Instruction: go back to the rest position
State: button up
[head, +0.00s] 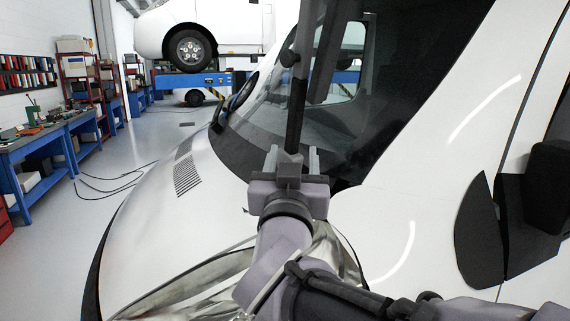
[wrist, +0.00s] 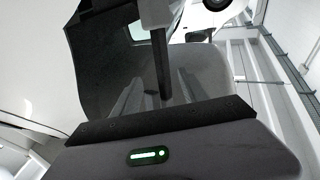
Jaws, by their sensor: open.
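My gripper (head: 292,158) is in the middle of the head view, pointing up in front of the white motorhome's windscreen (head: 335,110). Its two grey fingers are apart. A dark upright bar (head: 300,85), which looks like a raised wiper arm, runs down to the space between the fingers. In the wrist view the bar (wrist: 160,55) also comes down between the open fingers of my gripper (wrist: 160,85). I cannot tell whether a finger touches it. The bar's lower end is hidden by my gripper.
The motorhome's white bonnet (head: 160,235) lies close on the left, below the arm. A dark mirror (head: 550,185) sticks out at the right. Blue workbenches (head: 48,150) line the left wall. A cable (head: 110,180) lies on the floor. Another vehicle (head: 230,25) stands raised behind.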

jog(key=s+d+f+m+g+y, duration=0.1)
jog(key=s+d+f+g, duration=0.2)
jog(key=s+f+g, duration=0.2)
jog(key=s+d+f+m+g+y+b, duration=0.1)
jog(key=s+d+f+g, duration=0.2)
jog(key=s+f, duration=0.9)
jog(key=s+d+f+m+g+y+b, duration=0.1)
jog(key=s+d+f+g, duration=0.2)
jog(key=s+f+g, duration=0.3)
jog(key=s+f, duration=0.3)
jog(key=f, duration=0.2)
jog(key=shift+s+f+g, duration=0.25)
jog(key=shift+f+g, duration=0.05)
jog(key=shift+g, duration=0.1)
jog(key=shift+d, duration=0.1)
